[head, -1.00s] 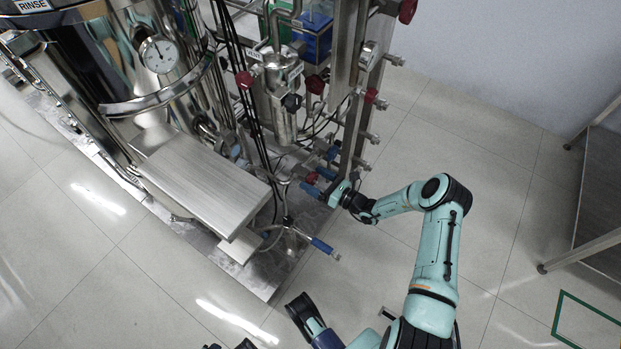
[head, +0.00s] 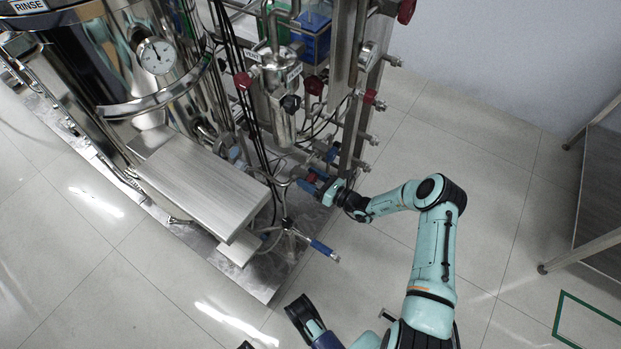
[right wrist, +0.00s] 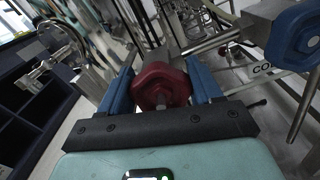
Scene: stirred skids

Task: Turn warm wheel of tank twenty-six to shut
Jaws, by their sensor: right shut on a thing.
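The red wheel (right wrist: 160,86), which is the warm one by its colour, fills the space between the blue fingers of my right gripper (right wrist: 164,92) in the right wrist view. The gripper is shut on it. In the head view my right gripper (head: 318,187) reaches the low pipework at the skid's right corner, and its fingers mostly hide the wheel. A blue wheel (right wrist: 294,36) is at the upper right of the wrist view, by a partly hidden label starting "CO". No tank number is readable.
The shiny tank (head: 150,60) with a round gauge (head: 156,56) stands at left, beside a steel step (head: 205,184). A blue-ended handle (head: 323,249) sticks out below my right gripper. Other red knobs (head: 243,80) are higher up. The floor at right is clear up to a table (head: 600,190).

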